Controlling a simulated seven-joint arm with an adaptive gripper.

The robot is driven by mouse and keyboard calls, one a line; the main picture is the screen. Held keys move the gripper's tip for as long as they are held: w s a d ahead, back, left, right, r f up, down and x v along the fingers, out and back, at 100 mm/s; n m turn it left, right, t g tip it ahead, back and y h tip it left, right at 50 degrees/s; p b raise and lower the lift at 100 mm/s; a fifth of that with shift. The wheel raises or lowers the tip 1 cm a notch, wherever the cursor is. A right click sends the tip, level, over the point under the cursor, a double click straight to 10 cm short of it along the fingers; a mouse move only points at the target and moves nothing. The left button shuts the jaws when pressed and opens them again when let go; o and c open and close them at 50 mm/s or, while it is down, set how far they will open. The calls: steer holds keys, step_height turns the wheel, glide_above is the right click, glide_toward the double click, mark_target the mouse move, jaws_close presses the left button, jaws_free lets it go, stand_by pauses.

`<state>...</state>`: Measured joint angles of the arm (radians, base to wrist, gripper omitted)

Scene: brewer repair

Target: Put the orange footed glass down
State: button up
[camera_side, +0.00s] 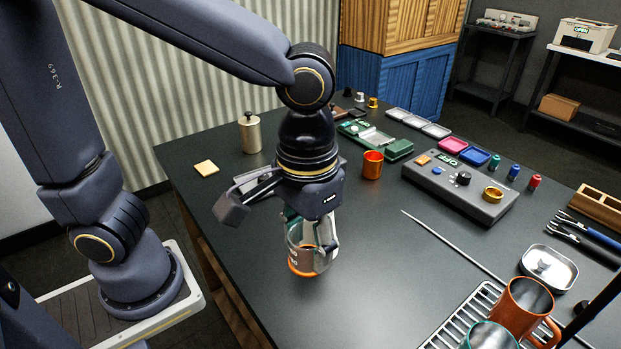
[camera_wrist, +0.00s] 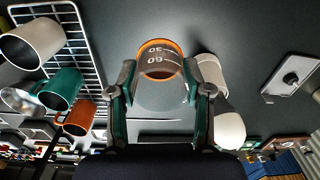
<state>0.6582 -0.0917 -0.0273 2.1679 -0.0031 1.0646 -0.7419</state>
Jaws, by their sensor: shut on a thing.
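The orange footed glass (camera_side: 304,262) is a clear, greyish cup with an orange ring at its base. My gripper (camera_side: 311,236) is shut on it, with the fingers on either side. The glass is upright, low over the dark table, and I cannot tell whether its foot touches the top. In the wrist view, the glass (camera_wrist: 160,64) shows its orange ring and the marks 30 and 60, between the two fingers of my gripper (camera_wrist: 160,92).
Bare table (camera_side: 370,270) lies around the glass. A thin rod (camera_side: 450,243) lies to its right. An orange cup (camera_side: 372,165) and a grey control box (camera_side: 460,188) stand behind. A wire rack (camera_side: 462,318), an orange mug (camera_side: 524,308) and a metal dish (camera_side: 549,268) are front right.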

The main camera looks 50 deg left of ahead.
steer(key=w+r, duration=0.2)
steer(key=w, duration=0.7)
steer(key=w+a+f+n, duration=0.4)
steer(key=w+a, duration=0.5)
steer(key=w, duration=0.3)
steer(key=w+f, duration=0.3)
steer(key=w, duration=0.1)
steer(key=w+d+f, duration=0.1)
steer(key=w+f, duration=0.2)
steer(key=w, duration=0.1)
steer(key=w+f, duration=0.3)
steer(key=w, duration=0.2)
steer(key=shift+d+f, duration=0.1)
steer(key=shift+d, duration=0.15)
steer(key=shift+w+f, duration=0.4)
steer(key=shift+f, duration=0.05)
steer(key=shift+w+d+f, duration=0.1)
steer(key=shift+f, duration=1.5)
steer(key=shift+f, duration=0.15)
